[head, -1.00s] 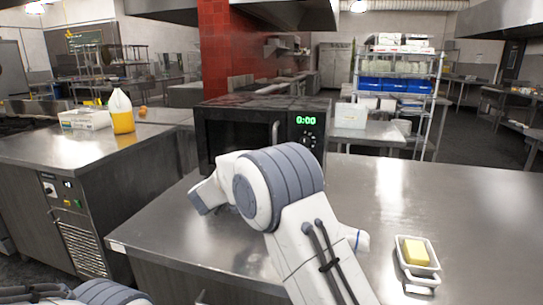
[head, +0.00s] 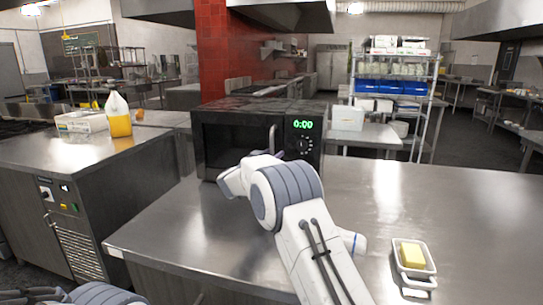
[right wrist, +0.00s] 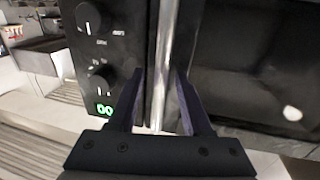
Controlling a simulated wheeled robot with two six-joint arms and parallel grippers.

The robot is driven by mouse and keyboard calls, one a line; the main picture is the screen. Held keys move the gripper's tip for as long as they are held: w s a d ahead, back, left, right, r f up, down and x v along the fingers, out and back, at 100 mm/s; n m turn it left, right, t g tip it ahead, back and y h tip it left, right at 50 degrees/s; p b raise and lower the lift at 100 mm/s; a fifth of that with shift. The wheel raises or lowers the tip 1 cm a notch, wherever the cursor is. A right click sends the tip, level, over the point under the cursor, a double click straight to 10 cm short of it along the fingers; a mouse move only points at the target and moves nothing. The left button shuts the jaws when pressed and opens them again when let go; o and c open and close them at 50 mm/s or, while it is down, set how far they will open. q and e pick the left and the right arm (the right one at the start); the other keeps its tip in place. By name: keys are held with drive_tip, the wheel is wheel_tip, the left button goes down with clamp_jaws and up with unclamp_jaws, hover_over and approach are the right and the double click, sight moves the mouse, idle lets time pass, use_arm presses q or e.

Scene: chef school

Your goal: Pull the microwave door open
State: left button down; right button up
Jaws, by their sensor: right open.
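The black microwave (head: 236,146) stands on the steel counter with its door shut. Its vertical door handle (head: 272,139) is on the right side of the door, beside the control panel with a green 0:00 display. In the right wrist view, my right gripper (right wrist: 160,75) is open, with one dark finger on each side of the bright metal handle (right wrist: 164,50). I cannot tell whether either finger touches it.
A white dish (head: 427,273) with a yellow block (head: 411,255) sits at the right front of the steel counter (head: 370,205). The counter right of the microwave is mostly clear. A jug (head: 118,124) stands on the left counter.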

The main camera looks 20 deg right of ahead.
clamp_jaws()
idle(1.3)
